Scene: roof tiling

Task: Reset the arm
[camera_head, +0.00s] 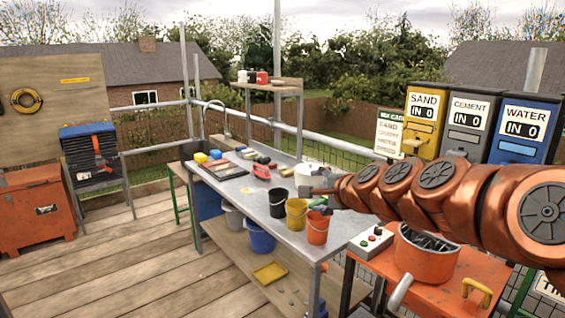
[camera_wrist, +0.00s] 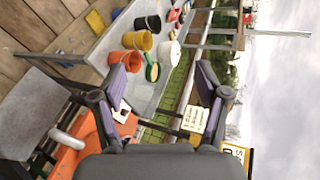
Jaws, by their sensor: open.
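My orange arm (camera_head: 405,192) reaches in from the right of the head view. Its end, my gripper (camera_head: 318,194), hangs over the right part of the metal workbench (camera_head: 235,190), near the buckets. In the wrist view my gripper (camera_wrist: 162,82) has its two dark fingers spread wide, with nothing between them. The wrist view is tilted on its side.
Black (camera_head: 278,202), yellow (camera_head: 296,213) and orange (camera_head: 317,226) buckets stand on the workbench beneath my gripper. An orange mixer drum (camera_head: 425,255) and control box (camera_head: 371,242) sit below my arm. Sand (camera_head: 424,118), cement (camera_head: 467,124) and water (camera_head: 525,128) dispensers stand behind it.

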